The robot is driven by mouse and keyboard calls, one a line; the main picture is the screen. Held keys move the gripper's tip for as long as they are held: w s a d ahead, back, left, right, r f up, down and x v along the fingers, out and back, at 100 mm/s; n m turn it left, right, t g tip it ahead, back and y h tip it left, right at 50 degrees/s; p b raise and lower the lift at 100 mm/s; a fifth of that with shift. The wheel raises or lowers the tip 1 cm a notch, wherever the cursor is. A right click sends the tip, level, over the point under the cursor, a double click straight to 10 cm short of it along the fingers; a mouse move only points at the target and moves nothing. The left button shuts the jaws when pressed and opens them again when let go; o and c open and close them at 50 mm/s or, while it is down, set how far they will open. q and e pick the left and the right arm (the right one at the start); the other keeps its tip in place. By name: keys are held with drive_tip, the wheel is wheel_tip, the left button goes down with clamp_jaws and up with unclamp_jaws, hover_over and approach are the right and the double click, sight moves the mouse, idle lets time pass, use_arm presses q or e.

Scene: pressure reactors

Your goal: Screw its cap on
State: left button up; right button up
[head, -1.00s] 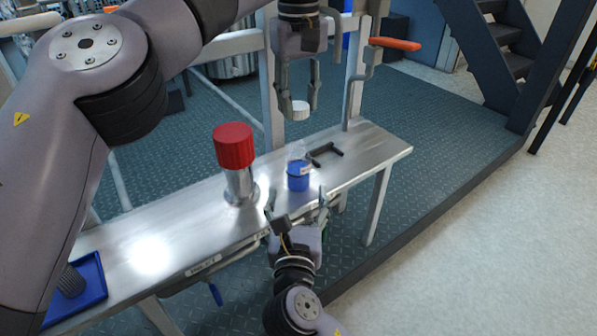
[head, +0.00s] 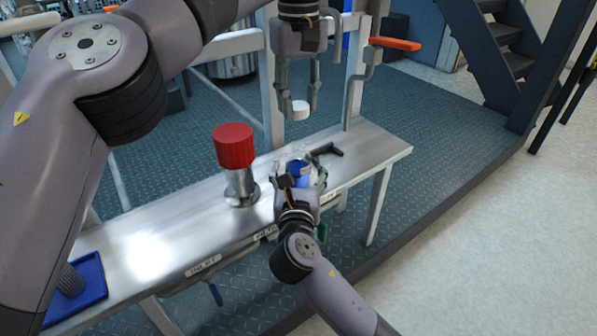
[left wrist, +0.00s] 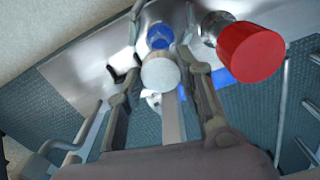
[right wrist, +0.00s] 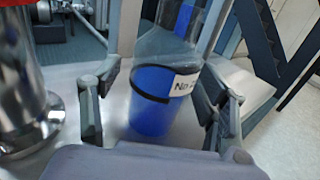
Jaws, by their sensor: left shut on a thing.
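My left gripper (head: 299,108) points down over the bench, shut on a white cap (head: 300,112). The cap also shows between its fingers in the left wrist view (left wrist: 160,74). Below the cap, a clear bottle (head: 297,168) with blue liquid stands upright on the metal bench. In the right wrist view the bottle (right wrist: 152,105) has a black band and a partly hidden white label; its top is out of frame. My right gripper (right wrist: 160,115) is open, with one finger on each side of the bottle. A gap shows between the left finger and the bottle.
A red-topped metal post (head: 234,147) stands on the bench (head: 150,245) left of the bottle. A black handle-like piece (head: 328,150) lies behind the bottle. A blue tray (head: 95,275) with a dark knobbed item is at the bench's near left end.

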clamp_jaws()
idle(0.7)
